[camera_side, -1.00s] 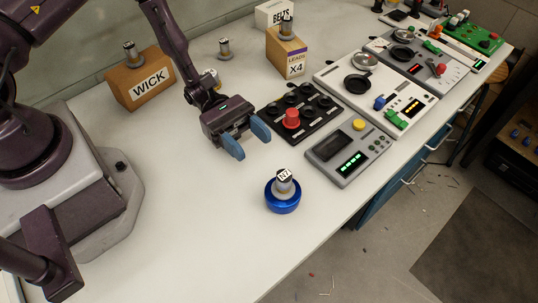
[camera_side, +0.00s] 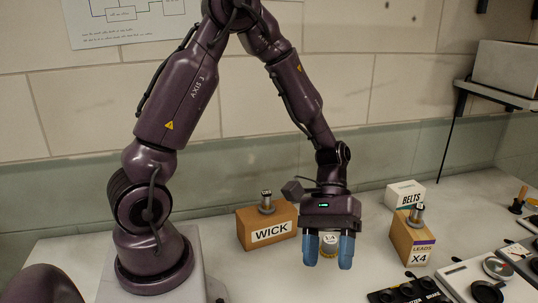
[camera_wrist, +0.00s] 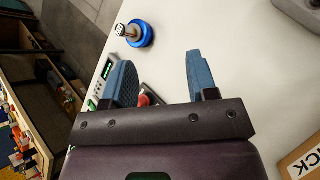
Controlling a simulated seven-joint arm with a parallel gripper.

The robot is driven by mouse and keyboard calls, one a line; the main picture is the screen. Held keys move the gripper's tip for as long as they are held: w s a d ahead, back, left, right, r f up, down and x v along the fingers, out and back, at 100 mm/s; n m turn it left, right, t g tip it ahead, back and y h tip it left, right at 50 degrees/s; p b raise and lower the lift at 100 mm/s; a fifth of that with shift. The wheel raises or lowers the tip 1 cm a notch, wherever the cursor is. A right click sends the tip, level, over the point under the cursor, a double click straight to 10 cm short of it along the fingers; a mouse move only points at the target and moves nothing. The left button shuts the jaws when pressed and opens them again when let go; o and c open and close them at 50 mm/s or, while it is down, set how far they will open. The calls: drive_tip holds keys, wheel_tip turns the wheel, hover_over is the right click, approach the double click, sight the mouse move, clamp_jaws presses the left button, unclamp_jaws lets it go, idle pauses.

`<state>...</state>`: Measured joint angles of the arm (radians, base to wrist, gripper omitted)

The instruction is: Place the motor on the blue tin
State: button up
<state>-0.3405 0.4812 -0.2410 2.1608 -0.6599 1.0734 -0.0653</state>
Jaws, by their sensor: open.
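The blue tin (camera_wrist: 143,33) stands on the bench near its edge in the wrist view, with a labelled motor (camera_wrist: 129,31) upright on it. The side view does not show this tin. My gripper (camera_side: 328,263) is open, its blue fingers spread. One motor (camera_side: 266,203) stands on the WICK box, another (camera_side: 417,214) on the LEADS box.
The WICK box (camera_side: 268,228), LEADS box (camera_side: 412,240) and white BELTS box (camera_side: 405,195) stand on the bench. A black button panel (camera_side: 408,291) and a white device panel (camera_side: 470,285) lie at right. Bare bench lies between the gripper and the tin.

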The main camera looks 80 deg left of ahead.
drive_tip(key=s+a+r+m+t+y, duration=0.3)
drive_tip(key=s+r+t+y, duration=0.1)
drive_tip(key=r, duration=0.4)
drive_tip(key=s+a+r+m+t+y, duration=0.4)
drive_tip(key=r+t, duration=0.1)
drive_tip(key=r, duration=0.4)
drive_tip(key=shift+m, duration=0.3)
